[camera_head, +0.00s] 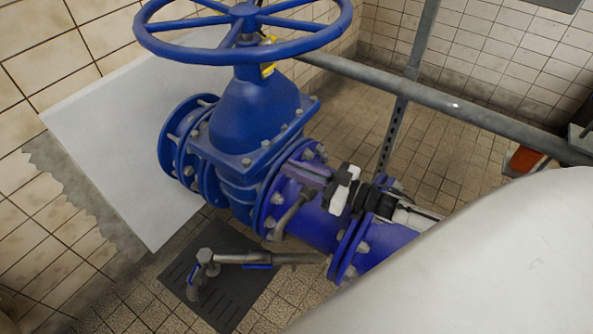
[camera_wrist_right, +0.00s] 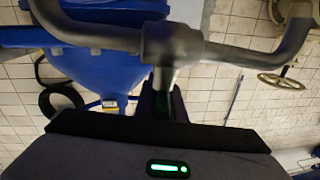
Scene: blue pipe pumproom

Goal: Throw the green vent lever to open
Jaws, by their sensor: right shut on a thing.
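My right gripper (camera_head: 338,190) is beside the blue pipe, just right of the large blue valve (camera_head: 245,130). Its black fingers are closed, and its arm comes in from the right. In the right wrist view the fingers (camera_wrist_right: 164,100) point up from the dark palm and meet at a narrow dark piece with a hint of green, which I take to be the green vent lever. Its handle is mostly hidden by the fingers and palm, and I cannot make out its angle. My left gripper is out of view.
A blue handwheel (camera_head: 243,30) tops the valve. A grey bent pipe (camera_head: 290,215) and a tap with a blue handle (camera_head: 258,267) are close by, above a dark floor grate (camera_head: 235,300). A grey rail (camera_head: 455,105) crosses behind. A tan handwheel (camera_wrist_right: 278,78) shows in the wrist view.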

